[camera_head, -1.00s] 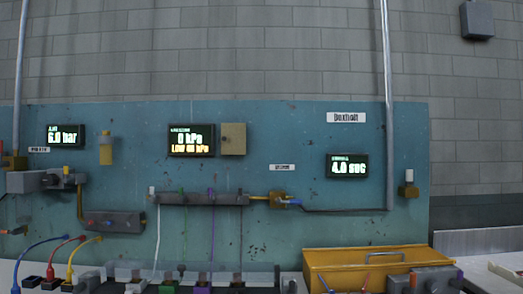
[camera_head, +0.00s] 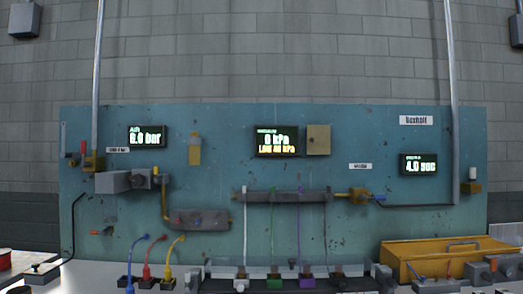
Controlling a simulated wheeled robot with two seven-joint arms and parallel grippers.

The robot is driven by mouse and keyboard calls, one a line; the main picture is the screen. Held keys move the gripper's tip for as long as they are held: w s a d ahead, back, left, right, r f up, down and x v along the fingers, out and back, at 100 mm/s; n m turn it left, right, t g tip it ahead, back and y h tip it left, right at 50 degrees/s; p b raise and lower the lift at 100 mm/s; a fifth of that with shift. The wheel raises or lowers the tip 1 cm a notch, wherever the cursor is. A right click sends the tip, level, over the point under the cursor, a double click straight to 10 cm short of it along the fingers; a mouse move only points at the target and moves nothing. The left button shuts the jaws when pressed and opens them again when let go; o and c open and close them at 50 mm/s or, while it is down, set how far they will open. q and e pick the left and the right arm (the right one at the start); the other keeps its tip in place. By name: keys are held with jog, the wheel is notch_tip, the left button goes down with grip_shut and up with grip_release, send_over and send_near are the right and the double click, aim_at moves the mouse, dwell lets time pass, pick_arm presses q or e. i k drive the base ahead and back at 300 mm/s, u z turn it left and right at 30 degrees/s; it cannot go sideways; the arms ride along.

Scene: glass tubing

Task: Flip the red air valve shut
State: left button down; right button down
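A small red lever (camera_head: 83,147) stands upright beside a brass valve body (camera_head: 94,162) at the left of the teal panel. The brass valve sits at the foot of the left vertical pipe (camera_head: 98,85). The air display (camera_head: 147,136) to the right is lit and appears to read 6.0 bar. Neither of my grippers is in view.
A grey regulator block (camera_head: 122,181) is mounted below the valve. Blue, red and yellow hoses (camera_head: 151,258) rise at the bench front. The wall space before the valve looks clear.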

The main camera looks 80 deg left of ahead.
aim_at(84, 165)
jog(key=k, duration=1)
jog(key=u, duration=1.85)
